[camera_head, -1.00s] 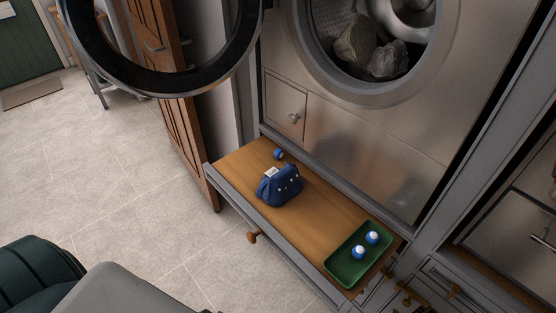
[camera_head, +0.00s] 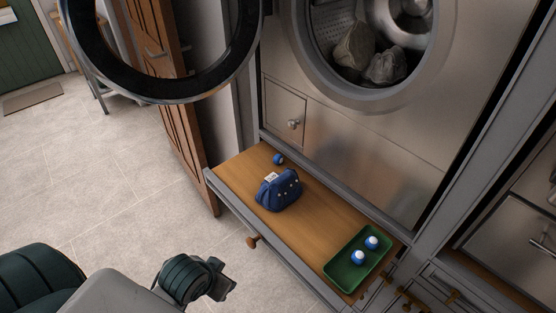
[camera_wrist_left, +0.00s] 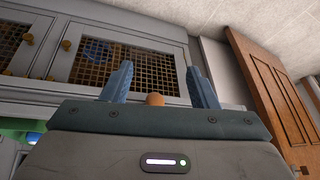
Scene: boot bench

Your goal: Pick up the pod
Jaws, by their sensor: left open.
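A small blue pod (camera_head: 278,159) lies at the back left of the wooden pull-out shelf (camera_head: 325,215). Two blue pods with white tops, one (camera_head: 372,242) behind the other (camera_head: 358,258), sit in a green tray (camera_head: 340,275) at the shelf's right end. My left arm shows at the bottom left of the head view, in front of the shelf and apart from it. In the left wrist view my left gripper (camera_wrist_left: 160,82) is open, its two fingers spread with nothing held between them. My right gripper is not in view.
A dark blue bag-like item (camera_head: 278,189) stands on the shelf between the lone pod and the tray. The open round washer door (camera_head: 160,98) hangs above left. Stones (camera_head: 384,64) lie in the drum. A shelf knob (camera_head: 253,241) sticks out in front. Floor at left is clear.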

